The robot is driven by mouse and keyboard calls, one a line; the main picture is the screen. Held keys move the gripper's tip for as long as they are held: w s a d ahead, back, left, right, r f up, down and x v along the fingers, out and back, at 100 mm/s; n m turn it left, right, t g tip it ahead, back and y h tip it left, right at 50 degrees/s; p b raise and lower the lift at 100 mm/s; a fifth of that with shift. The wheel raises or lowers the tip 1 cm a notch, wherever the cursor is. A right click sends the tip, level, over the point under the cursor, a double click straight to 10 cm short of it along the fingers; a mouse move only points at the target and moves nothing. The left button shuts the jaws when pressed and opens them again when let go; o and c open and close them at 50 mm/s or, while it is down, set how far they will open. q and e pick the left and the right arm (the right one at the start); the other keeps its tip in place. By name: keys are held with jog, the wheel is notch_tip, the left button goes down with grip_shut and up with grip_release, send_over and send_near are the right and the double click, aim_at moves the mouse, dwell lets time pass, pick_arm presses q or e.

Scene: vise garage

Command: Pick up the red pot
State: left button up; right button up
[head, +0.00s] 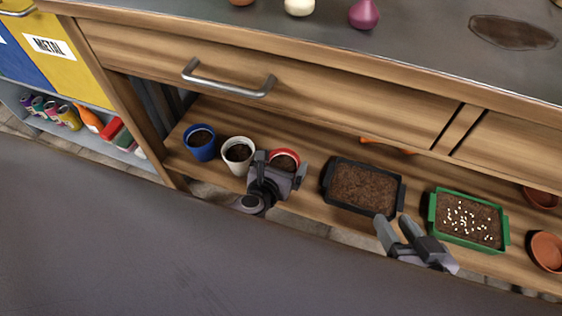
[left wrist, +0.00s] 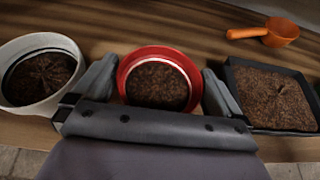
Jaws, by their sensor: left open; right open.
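The red pot (head: 285,155) holds dark soil and stands on the low wooden shelf, between the white pot and the black tray. My left gripper (head: 281,168) is open right at the red pot and hides part of it in the head view. In the left wrist view the red pot (left wrist: 157,78) sits between the two open fingers (left wrist: 160,88), one on each side. I cannot tell whether the fingers touch it. My right gripper (head: 393,232) is open and empty, in front of the black tray and left of the green tray.
A white pot (head: 237,166) and a blue pot (head: 200,153) stand left of the red pot. A black soil tray (head: 325,177) and a green tray (head: 430,208) are to the right. An orange scoop (left wrist: 276,34) lies behind. The drawer front (head: 300,95) overhangs the shelf.

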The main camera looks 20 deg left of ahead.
pick_arm(q)
jog(key=shift+w+f, duration=0.1)
jog(key=shift+w, duration=0.15)
jog(key=shift+d, duration=0.1)
jog(key=c, duration=0.8)
jog(key=shift+r, duration=0.2)
